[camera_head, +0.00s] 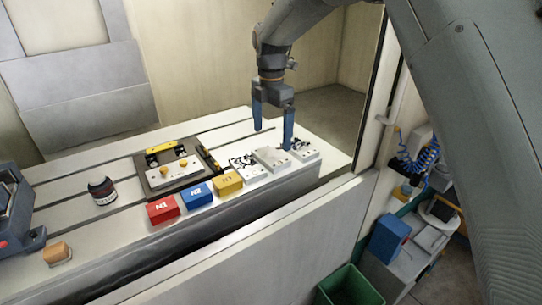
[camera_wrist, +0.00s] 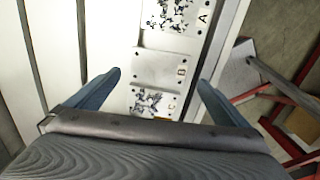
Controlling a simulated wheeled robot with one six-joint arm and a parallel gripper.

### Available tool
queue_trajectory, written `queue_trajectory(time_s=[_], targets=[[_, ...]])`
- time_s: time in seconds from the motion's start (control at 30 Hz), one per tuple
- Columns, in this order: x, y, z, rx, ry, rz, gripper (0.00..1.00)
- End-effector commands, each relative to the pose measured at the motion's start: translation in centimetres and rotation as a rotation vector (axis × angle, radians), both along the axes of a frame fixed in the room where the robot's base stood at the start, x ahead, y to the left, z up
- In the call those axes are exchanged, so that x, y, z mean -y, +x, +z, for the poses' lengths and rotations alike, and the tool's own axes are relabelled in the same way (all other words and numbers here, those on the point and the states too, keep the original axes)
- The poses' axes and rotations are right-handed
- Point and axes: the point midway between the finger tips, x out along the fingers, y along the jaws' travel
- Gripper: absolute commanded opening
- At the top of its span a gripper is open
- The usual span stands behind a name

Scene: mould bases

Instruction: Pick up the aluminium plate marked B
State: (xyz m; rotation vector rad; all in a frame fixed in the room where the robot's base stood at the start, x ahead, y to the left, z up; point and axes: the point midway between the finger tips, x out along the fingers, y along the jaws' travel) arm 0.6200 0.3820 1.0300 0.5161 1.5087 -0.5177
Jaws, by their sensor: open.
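The aluminium plate marked B (camera_wrist: 158,68) is a clean, bare silver block in the wrist view, between plate A (camera_wrist: 170,15) and plate C (camera_wrist: 150,103). Plates A and C are littered with dark and white chips. In the head view the clean middle plate (camera_head: 271,159) lies in the row at the table's right end; its letter is not legible there. My gripper (camera_head: 273,139) is open and empty, pointing down over the plates. In the wrist view its two fingers (camera_wrist: 160,78) are apart on either side of the row, level with plate B's lower part.
Red (camera_head: 163,209), blue (camera_head: 196,195) and yellow (camera_head: 228,183) blocks stand left of the plates along the front edge. A dark fixture (camera_head: 157,186) with yellow clamps is behind them. The table's right end is close to the plates.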

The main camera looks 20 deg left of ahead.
Motion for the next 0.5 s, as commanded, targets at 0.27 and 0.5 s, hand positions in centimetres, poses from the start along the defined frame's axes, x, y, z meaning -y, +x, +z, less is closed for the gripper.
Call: queue_trajectory(time_s=[0.27, 0.5], targets=[[0.0, -0.1, -2.7, -0.002, -0.001, -0.002, 1.0], [-0.2, -0.2, -5.8, -0.002, -0.001, -0.004, 1.0]])
